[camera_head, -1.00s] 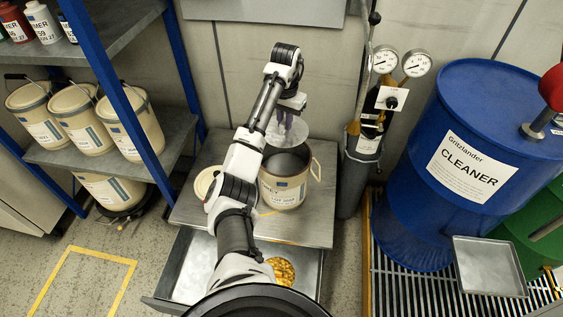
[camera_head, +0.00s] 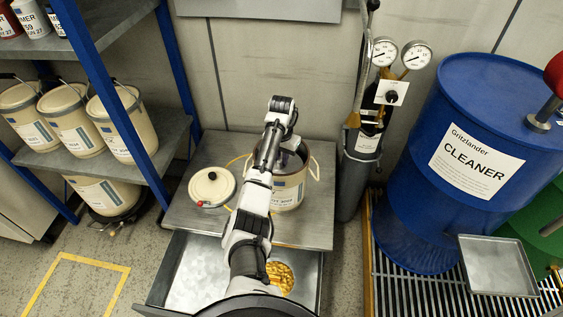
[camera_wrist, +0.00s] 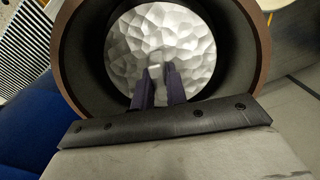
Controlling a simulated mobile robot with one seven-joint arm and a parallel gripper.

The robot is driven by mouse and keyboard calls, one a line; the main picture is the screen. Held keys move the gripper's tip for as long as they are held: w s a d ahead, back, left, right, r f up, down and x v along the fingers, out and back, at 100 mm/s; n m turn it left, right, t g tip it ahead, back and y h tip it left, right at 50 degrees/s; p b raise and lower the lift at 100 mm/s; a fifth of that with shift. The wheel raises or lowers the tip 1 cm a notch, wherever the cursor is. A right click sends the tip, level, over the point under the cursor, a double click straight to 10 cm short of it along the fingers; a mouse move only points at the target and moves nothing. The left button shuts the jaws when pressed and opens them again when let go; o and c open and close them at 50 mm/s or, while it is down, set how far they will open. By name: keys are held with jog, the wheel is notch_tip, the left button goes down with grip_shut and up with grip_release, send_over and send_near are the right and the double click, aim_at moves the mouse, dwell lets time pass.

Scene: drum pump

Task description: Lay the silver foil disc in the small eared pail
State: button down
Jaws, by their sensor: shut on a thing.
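The silver foil disc (camera_wrist: 188,38) is dimpled and shiny in the wrist view. My gripper (camera_wrist: 160,78) is shut on a small tab at its near part. The disc lies within the round mouth of the pail (camera_wrist: 263,62), inside its brown rim. I cannot tell whether it touches the bottom. In the head view the cream eared pail (camera_head: 289,194) stands open on the metal bench, partly behind my arm. My gripper (camera_head: 291,151) reaches down into its mouth there, and the disc is hidden.
A cream lid (camera_head: 212,186) lies on the bench (camera_head: 305,231) left of the pail. Below, an open drawer (camera_head: 190,277) holds yellow pieces (camera_head: 281,276). A gas cylinder (camera_head: 358,172) with gauges stands to the right, then a blue drum (camera_head: 470,165). Shelves with closed pails are left.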

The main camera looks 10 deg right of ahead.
jog(key=shift+f, duration=1.2)
jog(key=shift+f, duration=0.1)
jog(key=c, duration=1.4)
grip_release()
notch_tip(320, 180, up, 12)
jog(key=shift+r, duration=0.15)
